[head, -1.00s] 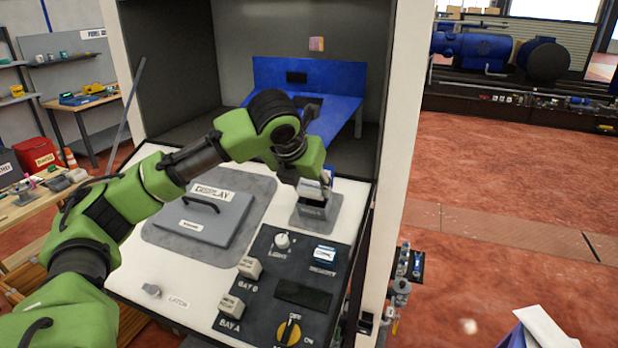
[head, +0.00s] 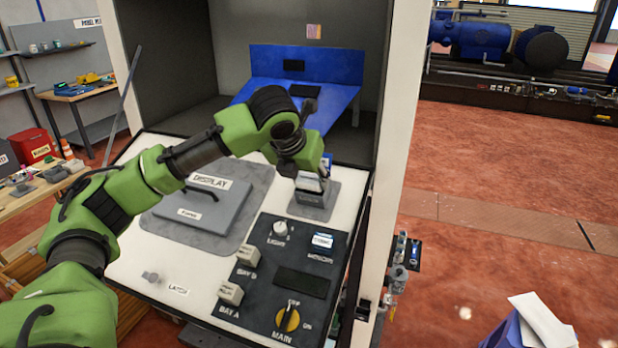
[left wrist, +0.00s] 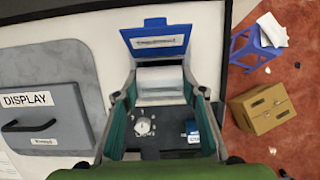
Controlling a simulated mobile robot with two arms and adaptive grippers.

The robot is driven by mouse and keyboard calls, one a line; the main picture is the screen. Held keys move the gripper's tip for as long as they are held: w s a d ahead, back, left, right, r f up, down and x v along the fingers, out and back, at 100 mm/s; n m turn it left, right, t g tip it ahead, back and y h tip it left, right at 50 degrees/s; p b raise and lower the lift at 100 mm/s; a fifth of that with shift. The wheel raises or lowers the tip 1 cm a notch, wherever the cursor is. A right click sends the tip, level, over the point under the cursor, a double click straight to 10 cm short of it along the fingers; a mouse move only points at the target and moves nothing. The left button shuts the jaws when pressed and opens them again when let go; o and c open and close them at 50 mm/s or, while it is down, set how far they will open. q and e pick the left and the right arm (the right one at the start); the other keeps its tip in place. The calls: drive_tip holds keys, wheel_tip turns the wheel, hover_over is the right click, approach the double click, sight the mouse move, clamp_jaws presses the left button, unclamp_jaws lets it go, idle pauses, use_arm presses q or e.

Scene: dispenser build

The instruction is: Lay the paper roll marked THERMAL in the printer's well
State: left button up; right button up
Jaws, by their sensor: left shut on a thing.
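The printer (head: 316,203) is a small grey box at the back right of the white panel. Its blue lid (left wrist: 155,38) stands open behind the well. My left gripper (left wrist: 161,83) is shut on a white paper roll (left wrist: 160,92), with one finger at each end of it. In the head view the left gripper (head: 311,176) is right over the printer, and the roll (head: 309,184) shows as a small pale patch at its opening. I cannot tell whether the roll touches the well floor. No THERMAL marking is readable on it. My right gripper is out of view.
A grey DISPLAY cover (head: 203,206) lies left of the printer. A dark control panel (head: 282,275) with knobs and buttons is in front. A blue sloped panel (head: 300,85) stands behind. A white cabinet post (head: 388,170) rises close on the right.

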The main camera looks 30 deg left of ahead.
use_arm(q)
drive_tip(key=shift+f, duration=0.15)
drive_tip(key=o, duration=1.1)
drive_tip(key=shift+o, duration=0.5)
drive_tip(key=shift+w+f, duration=0.15)
drive_tip(key=shift+w, duration=0.15)
drive_tip(key=shift+s, duration=0.15)
drive_tip(key=shift+r, duration=3.6)
